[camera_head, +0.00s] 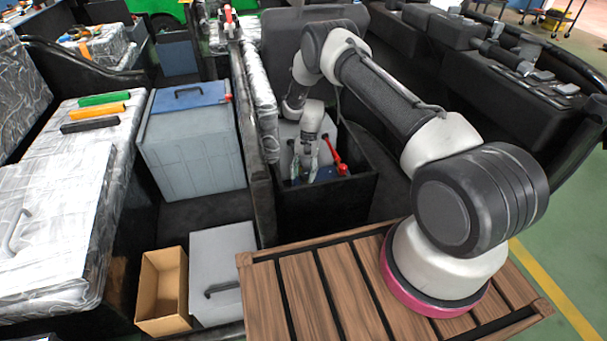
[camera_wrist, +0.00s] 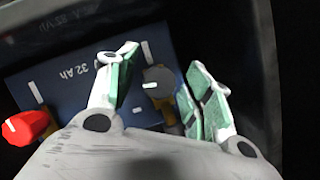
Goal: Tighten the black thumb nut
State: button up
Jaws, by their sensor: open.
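The black thumb nut (camera_wrist: 158,82) shows in the wrist view as a dark round knob with a white mark, on top of a blue battery (camera_wrist: 70,85) printed "32 Ah". My gripper (camera_wrist: 160,75) is open, with one green-padded finger on each side of the nut. The left finger is clearly apart from it; whether the right finger touches it I cannot tell. In the head view my gripper (camera_head: 314,170) reaches down into a dark open box (camera_head: 320,212), and the nut is hidden there. A red knob (camera_wrist: 28,127) sits at the battery's left corner in the wrist view.
The dark box walls stand close around my gripper. A red lever-like part (camera_head: 335,155) is beside it in the head view. A grey battery case (camera_head: 190,145), a cardboard box (camera_head: 163,290) and a grey lidded box (camera_head: 222,270) stand to the left.

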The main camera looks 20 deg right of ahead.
jog(key=c, duration=1)
jog(key=m+y, duration=0.1)
jog(key=m, duration=0.2)
jog(key=shift+t, duration=0.3)
jog(key=m, duration=0.2)
jog(key=m+t, duration=0.1)
jog(key=m, duration=0.1)
jog(key=shift+m+t+y, duration=0.3)
jog(key=shift+y, duration=0.1)
jog(key=m+t, duration=0.1)
jog(key=m, duration=0.3)
jog(key=shift+t, duration=0.4)
jog(key=shift+m+t, duration=0.6)
jog(key=shift+m, duration=1.4)
